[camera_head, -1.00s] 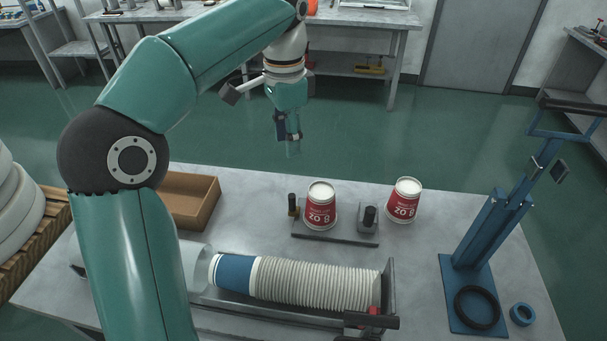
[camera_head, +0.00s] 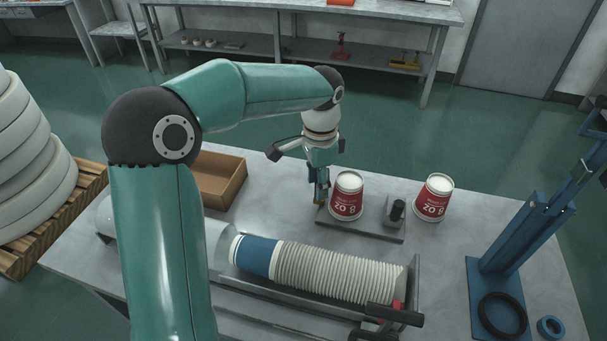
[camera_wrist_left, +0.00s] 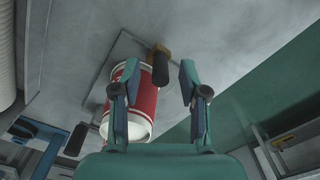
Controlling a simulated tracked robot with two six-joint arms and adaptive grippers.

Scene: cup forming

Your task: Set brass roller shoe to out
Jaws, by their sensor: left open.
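The brass roller shoe (camera_wrist_left: 160,49) shows in the left wrist view as a small brass block with a black grip on the grey base plate (camera_head: 372,226). In the head view my left gripper mostly hides it. My left gripper (camera_head: 319,198) is low over the left end of the plate, pointing down. In the left wrist view it (camera_wrist_left: 159,78) is open, its fingers on either side of the black grip; I cannot tell whether they touch it. A red and white cup (camera_head: 346,198) stands on the plate beside the gripper. My right gripper is not in view.
A grey block with a black knob (camera_head: 397,210) is on the plate's right end. A second red cup (camera_head: 434,198) stands right of it. A cup stack (camera_head: 335,272) lies in a trough in front. A cardboard tray (camera_head: 219,182) is left, a blue stand (camera_head: 510,240) right.

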